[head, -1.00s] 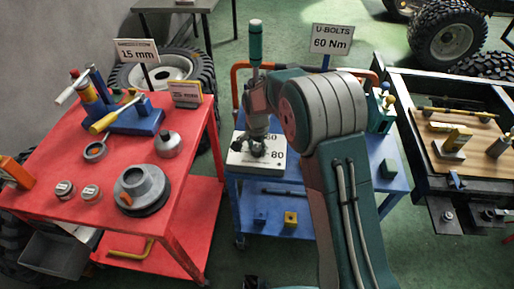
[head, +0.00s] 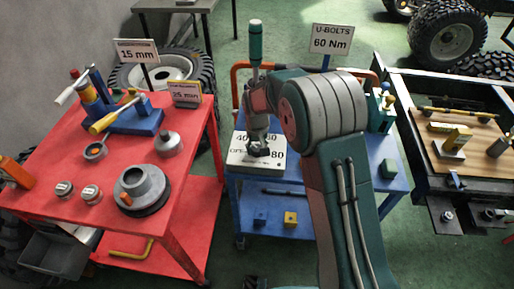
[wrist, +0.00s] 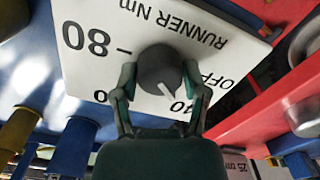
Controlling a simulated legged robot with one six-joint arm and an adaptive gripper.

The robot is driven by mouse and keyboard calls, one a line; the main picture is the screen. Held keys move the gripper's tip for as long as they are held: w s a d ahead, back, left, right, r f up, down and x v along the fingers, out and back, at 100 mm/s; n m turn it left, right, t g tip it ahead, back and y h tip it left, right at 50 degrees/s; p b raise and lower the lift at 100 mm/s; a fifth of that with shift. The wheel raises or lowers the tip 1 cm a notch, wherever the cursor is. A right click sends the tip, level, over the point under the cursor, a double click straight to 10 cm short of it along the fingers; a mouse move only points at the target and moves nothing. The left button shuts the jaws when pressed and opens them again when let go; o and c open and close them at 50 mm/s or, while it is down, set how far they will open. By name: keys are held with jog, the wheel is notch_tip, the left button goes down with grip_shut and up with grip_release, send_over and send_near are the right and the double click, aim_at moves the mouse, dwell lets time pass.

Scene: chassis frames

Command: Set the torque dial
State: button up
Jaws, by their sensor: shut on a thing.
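The torque dial (wrist: 158,66) is a dark grey round knob with a white pointer line. It sits on a white panel (wrist: 95,18), which also shows on the blue cart in the head view (head: 238,160). In the wrist view the panel carries 80, 40, OFF and "RUNNER Nm" markings. The pointer line is on the side toward 40. My gripper (head: 259,150) is down at the panel. In the wrist view its two fingers (wrist: 160,76) are closed on opposite sides of the dial. In the head view the gripper hides the dial.
A sign (head: 331,40) on the blue cart (head: 300,210) reads U-BOLTS 60 Nm. A teal-handled tool (head: 256,42) stands upright beside my arm. The red cart (head: 60,200) with tools and parts is at left. A wood-topped bench (head: 480,150) is at right.

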aim_at(256, 147)
jog(key=n, duration=0.4)
jog(key=shift+f+n, duration=0.1)
jog(key=shift+n, duration=2.2)
jog(key=o, duration=1.2)
jog(key=shift+c, duration=0.2)
notch_tip(256, 147, up, 12)
